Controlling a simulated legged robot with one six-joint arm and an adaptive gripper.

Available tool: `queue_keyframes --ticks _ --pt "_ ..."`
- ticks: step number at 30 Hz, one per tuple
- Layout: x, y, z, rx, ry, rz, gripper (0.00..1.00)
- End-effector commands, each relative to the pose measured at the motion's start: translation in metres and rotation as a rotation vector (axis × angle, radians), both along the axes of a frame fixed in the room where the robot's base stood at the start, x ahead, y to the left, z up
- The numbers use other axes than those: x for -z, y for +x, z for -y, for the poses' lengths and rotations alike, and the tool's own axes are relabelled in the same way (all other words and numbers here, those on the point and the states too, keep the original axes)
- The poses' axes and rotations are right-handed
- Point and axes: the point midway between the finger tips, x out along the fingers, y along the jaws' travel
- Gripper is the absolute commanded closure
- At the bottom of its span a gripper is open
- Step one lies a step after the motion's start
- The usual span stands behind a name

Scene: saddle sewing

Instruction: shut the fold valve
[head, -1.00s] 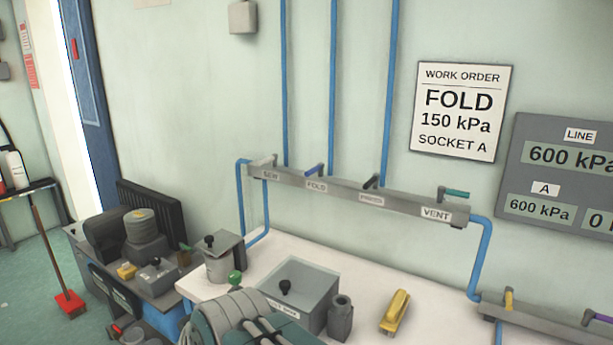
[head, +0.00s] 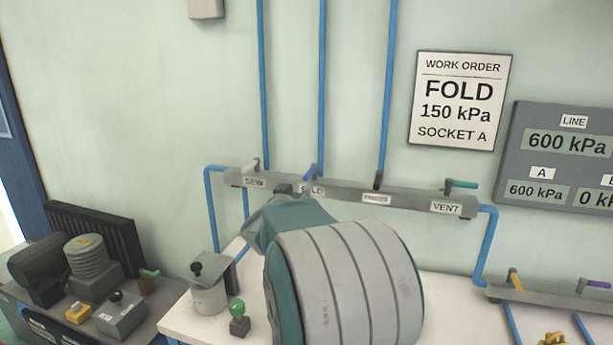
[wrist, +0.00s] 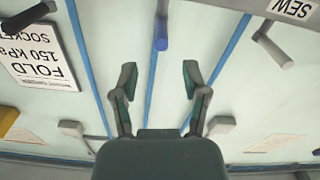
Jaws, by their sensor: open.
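The fold valve is a blue lever (head: 311,172) on the grey manifold rail (head: 415,200), above the FOLD label (head: 312,191). In the wrist view, which is upside down, the blue lever (wrist: 161,32) points toward my gripper and lies roughly in line with the gap between the fingers. My gripper (wrist: 158,78) is open and empty, its two fingers apart from the lever. In the head view my gripper (head: 284,189) is just in front of the rail, between the SEW and FOLD labels, partly hiding the FOLD label. My arm hides part of the bench.
The white SEW lever (head: 250,163) is left of the blue one; a black lever (head: 378,181) and the teal VENT lever (head: 461,184) are right. The gauge panel (head: 560,155) reads LINE 600 kPa and A 600 kPa. A work order (head: 460,100) says FOLD 150 kPa, SOCKET A.

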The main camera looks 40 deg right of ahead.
Motion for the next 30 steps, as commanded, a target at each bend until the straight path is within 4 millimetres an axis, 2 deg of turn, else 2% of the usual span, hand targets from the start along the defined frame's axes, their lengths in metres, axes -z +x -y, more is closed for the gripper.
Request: queue_keyframes --ticks 9,15,20,27,28,29,30 --pt "0.001 0.027 0.052 -0.001 0.000 0.000 0.42" --pt "0.001 0.040 0.077 -0.003 0.001 0.000 0.42" --pt "0.001 0.045 0.085 -0.005 0.001 0.000 0.42" --pt "0.000 0.045 0.086 -0.005 0.001 0.000 0.42" --pt "0.000 0.045 0.085 -0.005 0.001 0.000 0.51" --pt "0.000 0.045 0.085 -0.005 0.001 0.000 0.64" --pt "0.000 0.045 0.085 -0.005 0.001 0.000 0.82"
